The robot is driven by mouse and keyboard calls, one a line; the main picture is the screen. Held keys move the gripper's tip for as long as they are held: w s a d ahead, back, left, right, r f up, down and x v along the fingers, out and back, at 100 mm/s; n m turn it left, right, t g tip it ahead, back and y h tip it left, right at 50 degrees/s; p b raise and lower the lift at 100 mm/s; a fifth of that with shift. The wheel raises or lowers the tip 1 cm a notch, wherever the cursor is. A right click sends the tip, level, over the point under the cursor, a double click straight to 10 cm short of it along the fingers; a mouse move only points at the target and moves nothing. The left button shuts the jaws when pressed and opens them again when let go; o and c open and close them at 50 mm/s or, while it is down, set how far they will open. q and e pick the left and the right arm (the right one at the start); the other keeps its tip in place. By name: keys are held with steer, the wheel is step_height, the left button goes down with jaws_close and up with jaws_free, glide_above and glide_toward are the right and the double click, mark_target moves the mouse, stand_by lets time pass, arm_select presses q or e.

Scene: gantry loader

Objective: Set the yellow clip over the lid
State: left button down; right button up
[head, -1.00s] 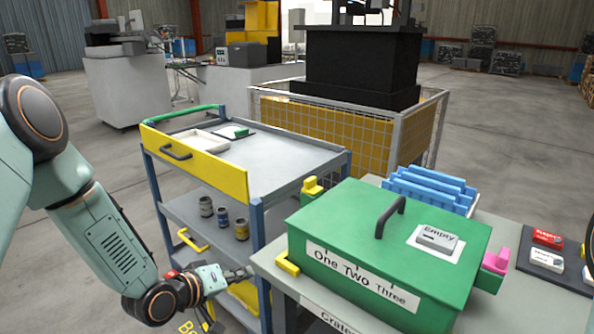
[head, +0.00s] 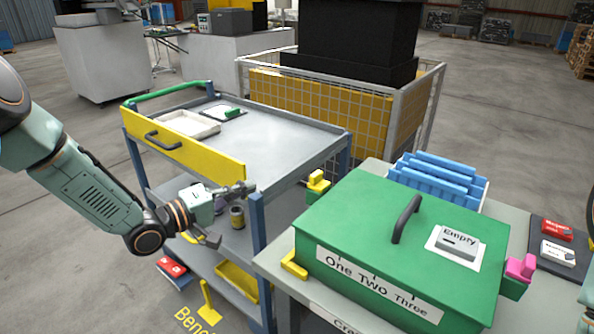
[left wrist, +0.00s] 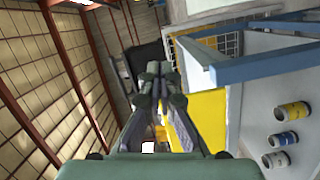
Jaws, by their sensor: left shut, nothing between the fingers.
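The yellow clip (head: 318,181) stands upright on a green bracket at the crate's left side, in the head view. The green lid (head: 350,215) lies flat on the crate, with a dark handle (head: 405,219) and a label reading "Empty". The clip is beside the lid, not over it. My left gripper (head: 250,187) is shut and empty, left of the clip and apart from it, by the trolley's near post. Its closed fingers (left wrist: 160,75) also show in the left wrist view, where I cannot make out the clip. My right gripper is not in view.
The blue-framed trolley (head: 290,150) stands between my left gripper and the crate's far left, with cans (left wrist: 292,111) on its lower shelf. A pink clip (head: 521,267) is at the crate's right. A yellow corner piece (head: 293,266) sits at the bench's left edge. A blue rack (head: 440,180) stands behind.

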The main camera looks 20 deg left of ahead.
mark_target(319, 180)
arm_select(q)
steer(key=w+d+r+n+h+b, duration=0.1)
steer(key=w+d+b, duration=0.1)
steer(key=w+d, duration=0.4)
steer(key=d, duration=0.4)
steer(key=shift+w+d+r+n, duration=0.2)
steer(key=shift+w+d+n, duration=0.15)
steer(key=shift+n, duration=0.05)
stand_by(0.7)
